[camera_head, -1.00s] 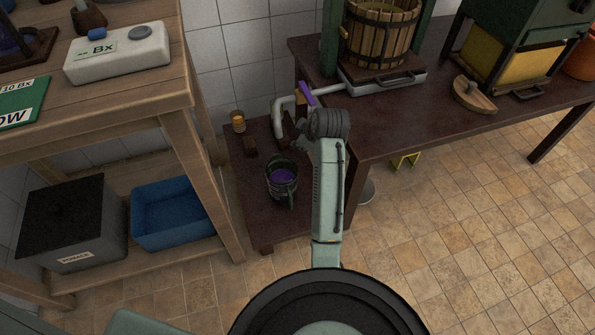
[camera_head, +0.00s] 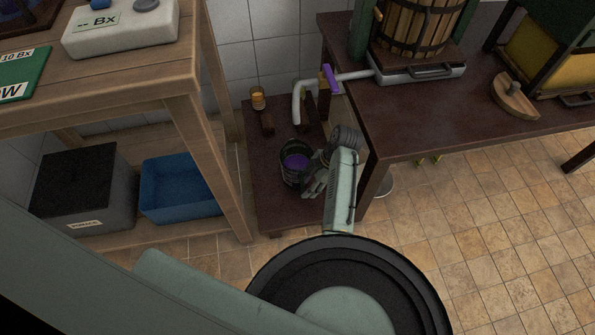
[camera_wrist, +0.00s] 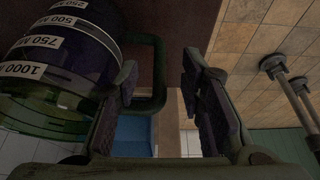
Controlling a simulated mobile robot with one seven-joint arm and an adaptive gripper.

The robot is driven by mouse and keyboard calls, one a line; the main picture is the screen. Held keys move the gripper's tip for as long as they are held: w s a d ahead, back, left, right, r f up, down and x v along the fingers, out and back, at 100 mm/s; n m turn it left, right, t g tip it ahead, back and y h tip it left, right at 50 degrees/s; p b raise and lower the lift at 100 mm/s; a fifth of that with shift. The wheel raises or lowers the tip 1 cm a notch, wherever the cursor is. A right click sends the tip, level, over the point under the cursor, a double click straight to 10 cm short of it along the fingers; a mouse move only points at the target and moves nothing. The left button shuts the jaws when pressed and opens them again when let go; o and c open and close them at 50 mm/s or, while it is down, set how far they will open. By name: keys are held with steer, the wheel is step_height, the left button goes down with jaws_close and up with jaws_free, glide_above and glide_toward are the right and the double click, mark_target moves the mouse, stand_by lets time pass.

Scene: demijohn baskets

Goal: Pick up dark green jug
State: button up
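The dark green jug (camera_head: 287,176) stands on the low dark shelf beside the press table, with purple liquid inside. In the wrist view the jug (camera_wrist: 62,60) fills the upper left, with white volume labels. Its green handle (camera_wrist: 159,72) shows in the gap between my fingers. The left finger overlaps the handle loop in the picture; I cannot tell whether it is inside it. My gripper (camera_wrist: 160,72) is open, and nothing is clamped. In the head view my gripper (camera_head: 312,184) is at the jug's right side, hiding the handle.
A small amber-coloured cup (camera_head: 258,98) stands behind on the low shelf. A pipe with a purple lever (camera_head: 331,79) runs above it from the press table (camera_head: 430,120). A wooden rack (camera_head: 205,150) with a blue bin (camera_head: 180,190) stands to the left. Tiled floor is free at right.

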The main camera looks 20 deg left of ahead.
steer(key=x, duration=0.4)
steer(key=shift+f, duration=0.15)
steer(key=shift+c, duration=0.3)
jaws_close()
stand_by(0.5)
